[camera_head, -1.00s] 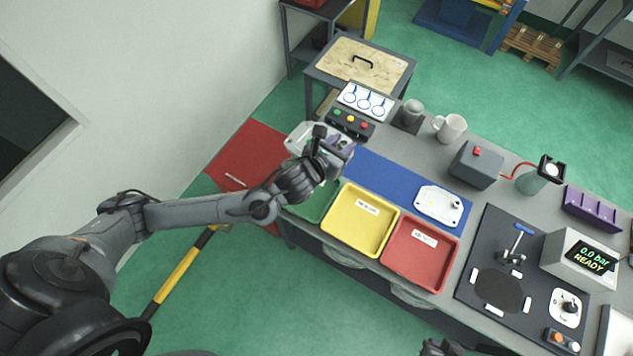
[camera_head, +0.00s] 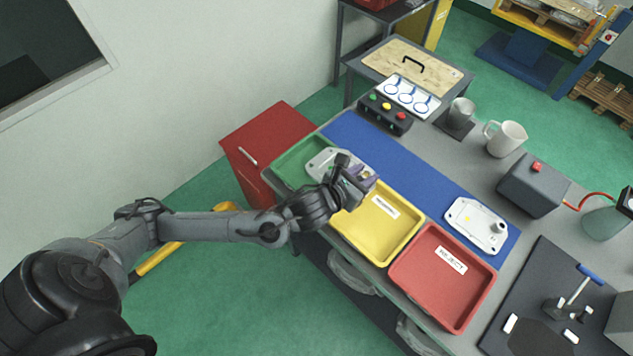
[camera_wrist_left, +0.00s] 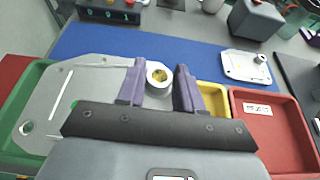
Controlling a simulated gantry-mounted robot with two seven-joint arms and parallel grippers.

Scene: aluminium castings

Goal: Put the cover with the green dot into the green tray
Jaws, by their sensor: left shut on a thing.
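A light grey cast cover (camera_head: 325,162) is held above the green tray (camera_head: 284,166) in the head view. My left gripper (camera_head: 360,174) is shut on the cover's round boss. In the left wrist view the purple fingers (camera_wrist_left: 160,84) stand on either side of that boss, and the cover (camera_wrist_left: 84,88) spreads to the left over the green tray (camera_wrist_left: 15,118). The cover hides much of the tray, and its right end is near the yellow tray (camera_head: 385,246). A small green mark shows on the cover. My right gripper is not in view.
A second cover (camera_head: 468,226) with a yellow dot lies on the blue mat (camera_head: 410,165). A red tray (camera_head: 440,283) labelled REJECT stands right of the yellow one. A button box (camera_head: 384,113) stands behind the mat's far end. A red cabinet (camera_head: 262,140) is left of the bench.

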